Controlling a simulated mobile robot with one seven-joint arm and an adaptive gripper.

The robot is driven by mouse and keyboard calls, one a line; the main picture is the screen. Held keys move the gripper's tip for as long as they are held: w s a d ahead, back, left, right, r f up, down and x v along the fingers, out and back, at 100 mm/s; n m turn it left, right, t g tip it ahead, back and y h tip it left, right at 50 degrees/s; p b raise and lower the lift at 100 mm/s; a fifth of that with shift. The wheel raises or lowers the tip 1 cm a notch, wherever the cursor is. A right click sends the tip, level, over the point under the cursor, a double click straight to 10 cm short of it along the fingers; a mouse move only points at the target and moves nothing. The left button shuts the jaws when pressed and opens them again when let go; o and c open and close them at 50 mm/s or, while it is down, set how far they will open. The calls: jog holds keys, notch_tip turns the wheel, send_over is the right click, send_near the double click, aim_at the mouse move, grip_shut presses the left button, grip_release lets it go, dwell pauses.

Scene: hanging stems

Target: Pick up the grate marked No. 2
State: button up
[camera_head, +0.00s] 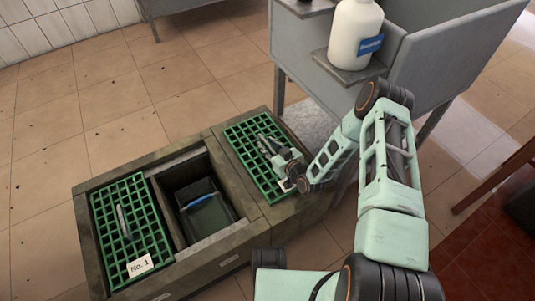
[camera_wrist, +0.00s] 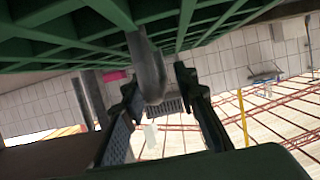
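A green grate (camera_head: 258,160) lies over the right end of the dark stone trough, and my gripper (camera_head: 270,148) is down over it. A small white tag (camera_head: 285,185) shows beside my gripper, but its text is hidden. In the wrist view the underside-like green lattice (camera_wrist: 70,30) fills the top, with a grey handle (camera_wrist: 150,70) hanging into view. My gripper's two dark fingers (camera_wrist: 158,95) stand apart, one on each side of the handle. Another green grate (camera_head: 115,215), tagged "No. 1", covers the left end and has its own grey handle.
Between the grates is an open compartment holding a dark bin (camera_head: 208,218) with a blue handle. A grey metal stand (camera_head: 440,50) with a white bottle (camera_head: 354,38) rises close behind my arm. The tiled floor (camera_head: 110,110) at the back left is clear.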

grip_shut()
jog(key=shift+w+r, duration=0.1)
jog(key=shift+r, duration=0.05)
jog(key=shift+r, duration=0.1)
dwell(0.4)
